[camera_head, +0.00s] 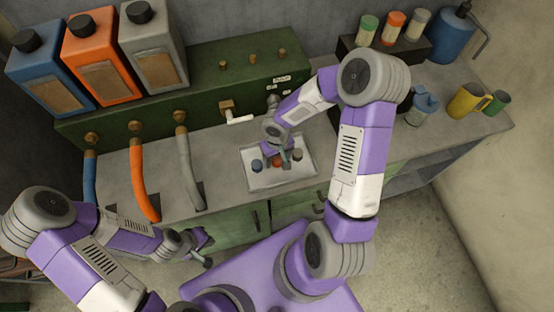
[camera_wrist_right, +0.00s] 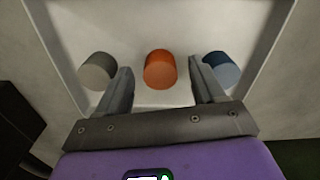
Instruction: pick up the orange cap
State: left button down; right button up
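The orange cap (camera_wrist_right: 160,69) stands in the shallow white tray (camera_head: 308,168), between a grey cap (camera_wrist_right: 97,70) and a blue cap (camera_wrist_right: 221,70). In the head view the orange cap (camera_head: 277,162) is partly hidden by my right gripper (camera_head: 278,158). In the right wrist view my right gripper (camera_wrist_right: 160,68) is open, with one finger on each side of the orange cap and a gap on both sides. How far the fingertips are above the tray floor is hard to tell. My left gripper (camera_head: 205,251) hangs low in front of the counter; its fingers are unclear.
Blue, orange and grey jugs (camera_head: 152,48) stand on the green box (camera_head: 220,80) at the back. Orange and grey hoses (camera_head: 188,170) hang left of the tray. A white-handled tap (camera_head: 238,119) sits behind it. A yellow mug (camera_head: 467,101) and small bottles stand at the right.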

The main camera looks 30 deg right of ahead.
aim_at(277, 159)
jog(key=c, duration=1)
jog(key=shift+c, duration=0.2)
notch_tip(277, 159, up, 10)
jog(key=p, duration=0.2)
jog(key=shift+p, duration=0.35)
